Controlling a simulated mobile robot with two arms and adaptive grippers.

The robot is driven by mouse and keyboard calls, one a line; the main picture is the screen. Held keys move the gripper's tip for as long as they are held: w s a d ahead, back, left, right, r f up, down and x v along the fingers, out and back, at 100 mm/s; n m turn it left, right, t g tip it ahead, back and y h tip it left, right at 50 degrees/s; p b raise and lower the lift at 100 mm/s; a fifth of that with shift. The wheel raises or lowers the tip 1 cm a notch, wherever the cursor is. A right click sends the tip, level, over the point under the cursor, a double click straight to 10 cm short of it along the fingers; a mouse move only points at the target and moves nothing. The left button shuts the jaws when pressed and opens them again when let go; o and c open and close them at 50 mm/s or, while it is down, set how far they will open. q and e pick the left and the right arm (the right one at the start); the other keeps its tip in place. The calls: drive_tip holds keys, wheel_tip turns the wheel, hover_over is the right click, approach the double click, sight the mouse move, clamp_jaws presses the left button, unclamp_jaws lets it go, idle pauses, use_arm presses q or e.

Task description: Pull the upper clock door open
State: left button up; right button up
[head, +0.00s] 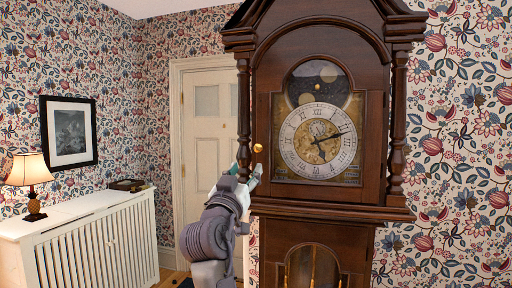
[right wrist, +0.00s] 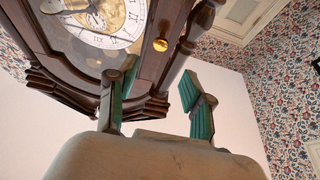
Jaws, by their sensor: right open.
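The tall dark wooden clock stands in the middle of the head view. Its upper clock door (head: 328,62) frames the gold and silver dial and looks shut. A small round brass knob (head: 257,148) sits on the door's left edge; it also shows in the right wrist view (right wrist: 160,45). My right gripper (head: 247,172) is just below the knob beside the left column. In the right wrist view its green-padded fingers (right wrist: 158,72) are spread and empty, with the knob beyond the gap between them, not touched. My left gripper is not in view.
A turned wooden column (head: 244,115) stands close to the knob on its left. The lower clock door (head: 313,268) has a glass pane. A white radiator cover (head: 95,240) with a lamp (head: 30,172) is at the left. A white room door (head: 205,120) is behind.

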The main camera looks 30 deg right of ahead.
sight(257, 149)
drive_tip(key=p+x, duration=0.3)
drive_tip(key=x, duration=0.6)
drive_tip(key=shift+w+d+r+p, duration=0.15)
drive_tip(key=shift+w+d+p, duration=0.15)
drive_tip(key=shift+p, duration=0.1)
drive_tip(key=shift+w+d, duration=0.25)
drive_tip(key=shift+d, duration=0.05)
clamp_jaws()
